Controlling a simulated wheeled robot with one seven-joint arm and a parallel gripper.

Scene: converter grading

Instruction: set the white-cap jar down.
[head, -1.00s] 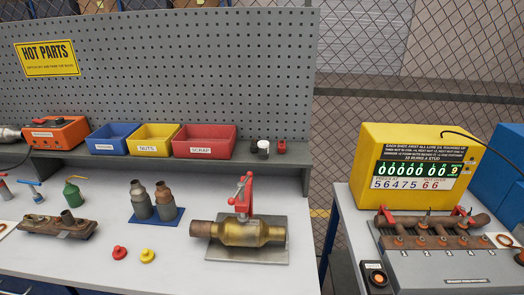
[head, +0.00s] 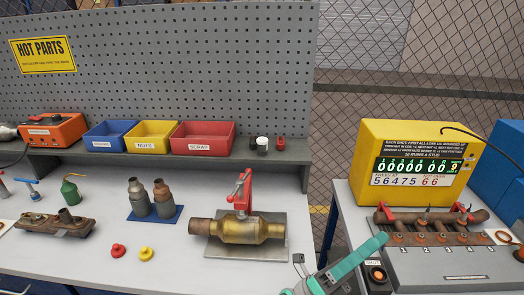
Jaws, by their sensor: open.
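A small jar with a white cap (head: 262,142) stands on the grey shelf under the pegboard, right of the scrap bin. A small black part shows against its left side, and a small red-topped item (head: 281,144) stands close on its right. My gripper (head: 340,266) shows only in part at the bottom edge, as teal and grey pieces in front of the gap between the two benches. It is open, with no jar seen in it. It is well apart from the shelf jar. The rest of it is cut off by the frame.
A brass converter (head: 240,230) lies under a red clamp on a metal plate. Two grey-brown parts stand on a blue mat (head: 176,214). Red (head: 118,250) and yellow (head: 146,253) knobs lie in front. A yellow counter box (head: 410,135) stands right. The bench front is mostly clear.

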